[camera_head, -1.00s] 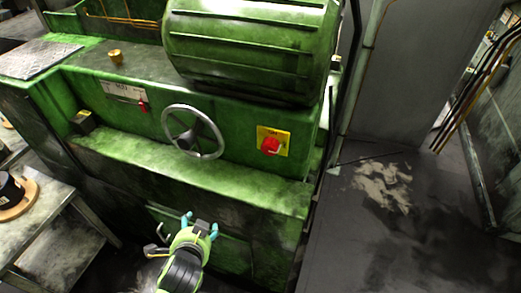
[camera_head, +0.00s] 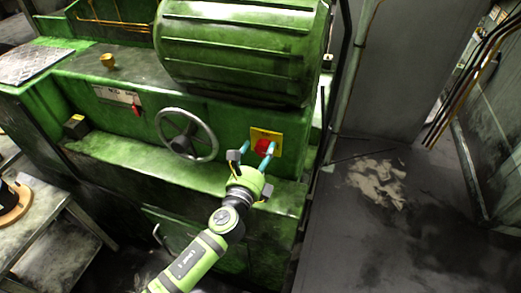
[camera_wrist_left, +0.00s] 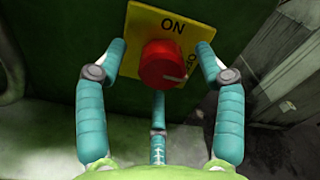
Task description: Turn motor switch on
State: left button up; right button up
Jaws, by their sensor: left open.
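The motor switch is a red round knob (camera_head: 262,145) on a yellow plate (camera_head: 257,132), on the green machine's front. In the left wrist view the knob (camera_wrist_left: 162,64) sits below the word ON. Partly hidden lettering, perhaps OFF, runs down the plate's right side (camera_wrist_left: 194,62). A pale mark on the knob points to the right. My left gripper (camera_head: 258,147) is open in front of the switch. In the left wrist view its blue fingers (camera_wrist_left: 161,48) stand left and right of the knob, with a third below. I see no clear contact. My right gripper is out of view.
A grey handwheel (camera_head: 187,134) is left of the switch, and a small red lever (camera_head: 136,111) is farther left. A green ledge (camera_head: 130,150) juts out below them. A large ribbed green motor housing (camera_head: 240,45) overhangs above. The floor at right is open.

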pick_arm(q)
jog(key=shift+w+d, duration=0.15)
jog(key=shift+w, duration=0.3)
jog(key=shift+c, duration=0.4)
jog(key=c, duration=1)
jog(key=shift+r, duration=0.1)
jog(key=shift+c, duration=0.2)
